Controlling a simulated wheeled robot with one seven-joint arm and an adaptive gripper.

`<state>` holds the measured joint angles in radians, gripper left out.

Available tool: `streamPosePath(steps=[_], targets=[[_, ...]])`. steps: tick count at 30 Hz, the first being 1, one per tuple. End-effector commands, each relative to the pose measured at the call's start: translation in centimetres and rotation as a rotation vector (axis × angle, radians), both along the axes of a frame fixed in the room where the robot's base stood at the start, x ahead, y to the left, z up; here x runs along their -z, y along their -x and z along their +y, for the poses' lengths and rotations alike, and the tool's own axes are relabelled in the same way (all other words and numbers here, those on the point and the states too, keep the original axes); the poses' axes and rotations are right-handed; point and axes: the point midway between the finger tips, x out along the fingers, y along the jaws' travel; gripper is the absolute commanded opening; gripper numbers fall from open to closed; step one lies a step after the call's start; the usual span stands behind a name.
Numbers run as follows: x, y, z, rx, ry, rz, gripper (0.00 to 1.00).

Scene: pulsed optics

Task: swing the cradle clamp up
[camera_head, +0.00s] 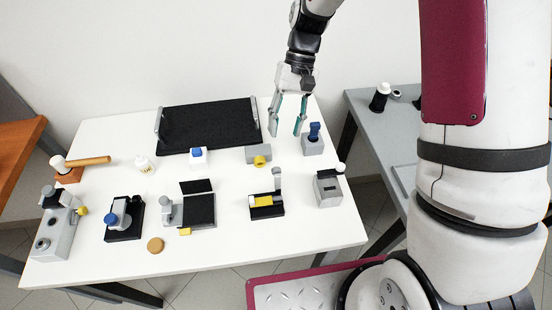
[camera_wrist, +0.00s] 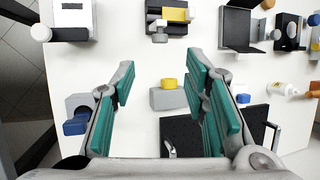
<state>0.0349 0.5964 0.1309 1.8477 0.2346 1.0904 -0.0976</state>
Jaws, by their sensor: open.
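My gripper (camera_head: 286,130) is open and empty above the back right of the white table, its fingers pointing down. In the wrist view its two green-padded fingers (camera_wrist: 160,62) stand wide apart with nothing between them. No part is labelled as the cradle clamp. A likely one is the black base with a yellow block and upright grey post (camera_head: 267,205), at the front right of centre; it also shows at the top of the wrist view (camera_wrist: 173,16). My gripper is well behind and above it, not touching. Whether that post is the clamp arm, I cannot tell.
A grey block with a yellow knob (camera_head: 258,153) and a grey block with a blue lever (camera_head: 313,143) stand near my gripper. A black tray (camera_head: 208,125) lies behind. A grey box (camera_head: 329,188) stands right of the black base. White table (camera_head: 225,230) is bare in front.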

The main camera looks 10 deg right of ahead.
Motion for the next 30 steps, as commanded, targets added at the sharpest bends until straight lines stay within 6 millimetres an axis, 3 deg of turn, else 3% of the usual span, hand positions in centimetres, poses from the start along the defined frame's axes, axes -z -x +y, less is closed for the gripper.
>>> streamPosePath(steps=[9,15,21,30], targets=[[5.6,2.6,1.6,-0.003,0.000,0.005,0.41],[8.3,3.7,2.3,-0.003,0.000,0.002,0.41],[9.5,4.1,2.7,-0.003,0.000,0.000,0.41],[9.6,4.1,2.7,-0.003,0.000,-0.001,0.41]])
